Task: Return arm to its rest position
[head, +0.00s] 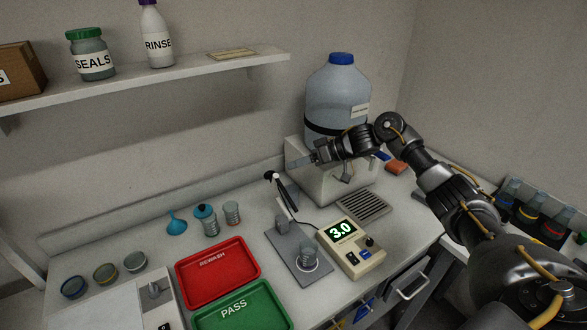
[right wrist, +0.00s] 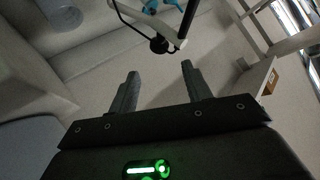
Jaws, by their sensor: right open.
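My right arm (head: 450,190) comes in from the right side of the head view and reaches left over the bench. Its gripper (head: 303,158) is in front of the white housing (head: 325,178) under the big blue-capped bottle (head: 338,92), above the bench. In the right wrist view the two fingers (right wrist: 160,72) are apart with nothing between them. Whether the gripper touches the housing cannot be told. My left gripper is not in view.
A meter reading 3.0 (head: 350,246), a glass on a grey plate (head: 306,258), a red REWASH tray (head: 190,274) and a green PASS tray (head: 275,320) are on the bench. A shelf (head: 150,88) hangs at upper left.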

